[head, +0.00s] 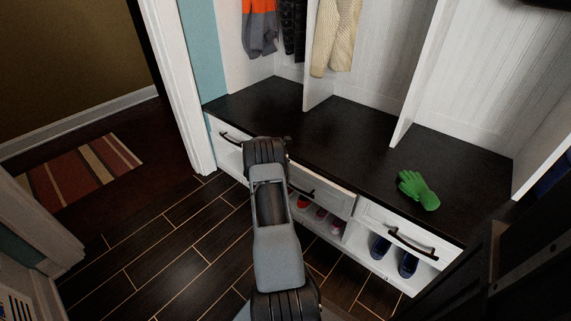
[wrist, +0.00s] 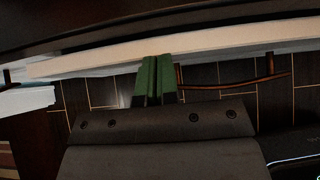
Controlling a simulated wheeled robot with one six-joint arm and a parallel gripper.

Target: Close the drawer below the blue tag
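The middle drawer (head: 328,188) under the dark bench top has a white front and a dark handle. It stands out a little past the right drawer (head: 405,231). My arm covers its left part in the head view. In the wrist view a white drawer front (wrist: 215,43) with a dark bar handle (wrist: 235,82) crosses the picture. My gripper (wrist: 157,62) shows two green fingers side by side, shut with nothing visible between them. Their tips are at the drawer front, left of the handle; contact is not clear. I see no blue tag in either view.
A left drawer (head: 232,133) is beside my arm. A green glove (head: 418,190) lies on the bench top (head: 345,135). Red shoes (head: 320,212) and blue shoes (head: 408,264) stand in the cubbies below. The tiled floor (head: 160,245) to the left is clear, with a striped rug (head: 90,170) beyond.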

